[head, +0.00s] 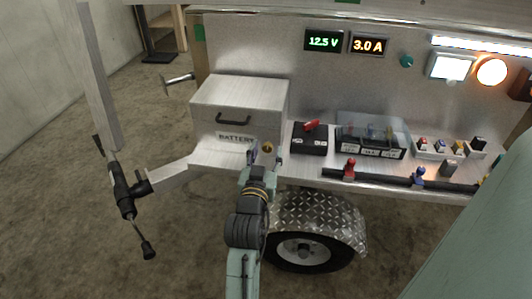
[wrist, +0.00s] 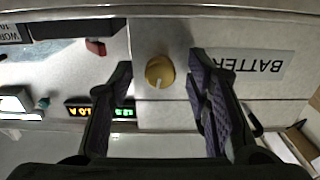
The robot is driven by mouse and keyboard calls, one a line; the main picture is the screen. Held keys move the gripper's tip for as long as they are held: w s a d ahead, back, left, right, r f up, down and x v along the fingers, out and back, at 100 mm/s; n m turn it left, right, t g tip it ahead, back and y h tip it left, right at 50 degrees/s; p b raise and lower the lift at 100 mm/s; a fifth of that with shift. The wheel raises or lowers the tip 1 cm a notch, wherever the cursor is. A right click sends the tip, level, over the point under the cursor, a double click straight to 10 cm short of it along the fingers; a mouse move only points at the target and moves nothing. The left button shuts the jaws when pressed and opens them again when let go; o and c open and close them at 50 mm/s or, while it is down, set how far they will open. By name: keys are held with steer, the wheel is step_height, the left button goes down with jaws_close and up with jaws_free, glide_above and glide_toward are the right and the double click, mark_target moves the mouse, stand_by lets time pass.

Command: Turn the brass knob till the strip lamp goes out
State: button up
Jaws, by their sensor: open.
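In the wrist view the knob (wrist: 160,71) shows a pale pointer line towards the bottom of the picture. My gripper (head: 266,154) is open in front of it. In the wrist view one finger of my gripper (wrist: 161,64) is on each side of the knob, with a gap on both sides. The strip lamp (head: 480,45) at the upper right is lit white.
A black switch box with a red lever (head: 310,138) and a clear-covered fuse box (head: 370,135) stand to the right. Displays read 12.5 V (head: 323,41) and 3.0 A (head: 369,45). A round amber lamp (head: 491,71) glows. A wheel (head: 303,250) is below.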

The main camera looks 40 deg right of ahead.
jaws_close()
steer(key=shift+w+a+r+m+p, duration=0.1)
steer(key=shift+m+p, duration=0.3)
steer(key=shift+m, duration=2.2)
jaws_free()
